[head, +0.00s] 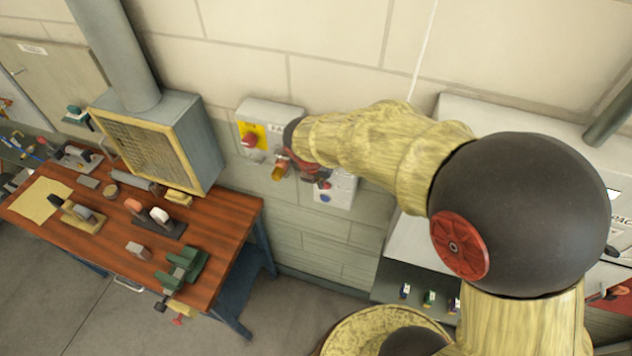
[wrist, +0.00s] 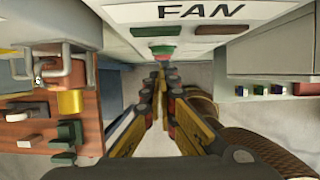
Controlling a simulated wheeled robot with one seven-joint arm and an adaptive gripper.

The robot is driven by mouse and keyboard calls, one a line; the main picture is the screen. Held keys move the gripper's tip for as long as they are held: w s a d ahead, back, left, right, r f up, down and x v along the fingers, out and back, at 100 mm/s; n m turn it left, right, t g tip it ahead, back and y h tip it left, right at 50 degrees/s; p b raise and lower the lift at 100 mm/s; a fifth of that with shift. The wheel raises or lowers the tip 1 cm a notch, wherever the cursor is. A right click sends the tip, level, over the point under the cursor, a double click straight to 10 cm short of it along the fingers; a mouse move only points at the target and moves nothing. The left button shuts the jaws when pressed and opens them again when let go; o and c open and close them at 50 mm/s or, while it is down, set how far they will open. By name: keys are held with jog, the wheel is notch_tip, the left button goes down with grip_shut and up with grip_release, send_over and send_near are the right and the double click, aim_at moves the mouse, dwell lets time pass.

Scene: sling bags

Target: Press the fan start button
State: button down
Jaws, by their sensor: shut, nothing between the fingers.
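The fan control box (wrist: 265,17), labelled FAN, fills the top of the wrist view. On its lower part are a green button (wrist: 163,50) and a green strip above it, with a dark red strip (wrist: 220,30) to the right. My gripper (wrist: 160,72) is shut and empty. Its fingertips are just below the green button in the wrist view, close to it; I cannot tell whether they touch. In the head view, the box (head: 268,108) hangs on the wall, partly hidden by my arm, which also covers most of my gripper.
A red knob (head: 249,140) on a yellow plate is at the box's left. A white box (head: 335,190) is below my arm. A wooden workbench (head: 225,222) with tools and a vise, and a vented grey hood (head: 205,135), stand left. The floor (head: 310,315) before the wall looks clear.

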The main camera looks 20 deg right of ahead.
jog(key=shift+w+d, duration=0.2)
jog(key=shift+w, duration=0.05)
